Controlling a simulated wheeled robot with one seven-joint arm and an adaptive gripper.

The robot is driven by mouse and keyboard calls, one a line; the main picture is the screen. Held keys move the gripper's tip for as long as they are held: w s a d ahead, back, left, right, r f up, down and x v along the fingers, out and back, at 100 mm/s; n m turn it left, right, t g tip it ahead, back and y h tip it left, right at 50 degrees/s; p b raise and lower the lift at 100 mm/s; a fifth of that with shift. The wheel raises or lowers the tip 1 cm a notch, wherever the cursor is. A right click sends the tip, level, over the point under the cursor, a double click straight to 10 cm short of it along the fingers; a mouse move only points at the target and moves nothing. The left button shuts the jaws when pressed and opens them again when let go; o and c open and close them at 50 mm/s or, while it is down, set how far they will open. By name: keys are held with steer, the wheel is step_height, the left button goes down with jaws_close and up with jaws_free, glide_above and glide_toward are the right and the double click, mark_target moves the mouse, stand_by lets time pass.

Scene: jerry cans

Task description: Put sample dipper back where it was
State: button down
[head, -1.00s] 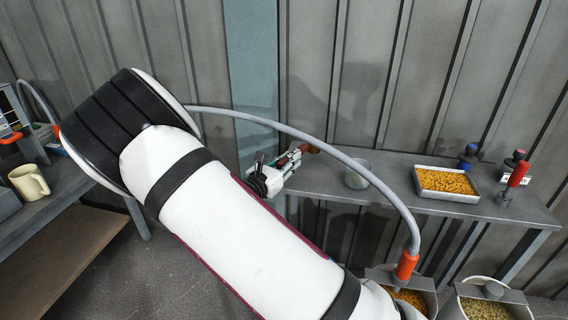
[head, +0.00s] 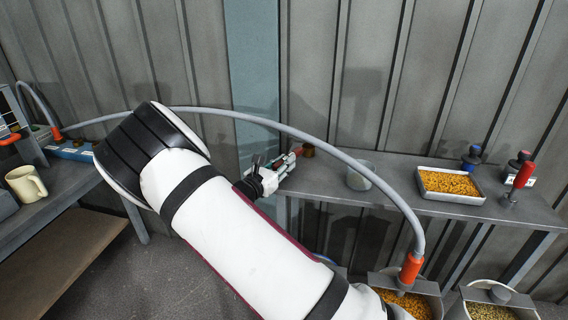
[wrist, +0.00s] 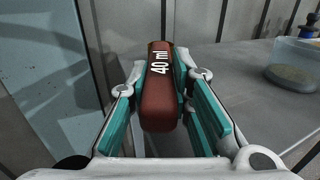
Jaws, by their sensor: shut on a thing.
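The sample dipper shows in the wrist view as a red-brown handle (wrist: 160,95) marked "40 ml". My gripper (wrist: 163,82) is shut on this handle, with a teal-padded finger on each side. The dipper's far end is hidden in the wrist view. In the head view my gripper (head: 279,170) is at the left end of the grey shelf (head: 400,195), with a small red part of the dipper (head: 296,151) beyond it. A small brown thing (head: 308,150) shows just past that. I cannot tell whether it belongs to the dipper.
A clear container (head: 360,176) stands on the shelf, right of my gripper. Further right are a tray of orange grain (head: 448,184), a blue-capped bottle (head: 471,158) and a red-handled tool (head: 522,176). Grain bins (head: 412,305) stand below. A mug (head: 26,184) is on the left table.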

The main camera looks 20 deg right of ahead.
steer(key=shift+f, duration=0.1)
steer(key=c, duration=1.4)
jaws_free()
steer(key=shift+c, duration=0.2)
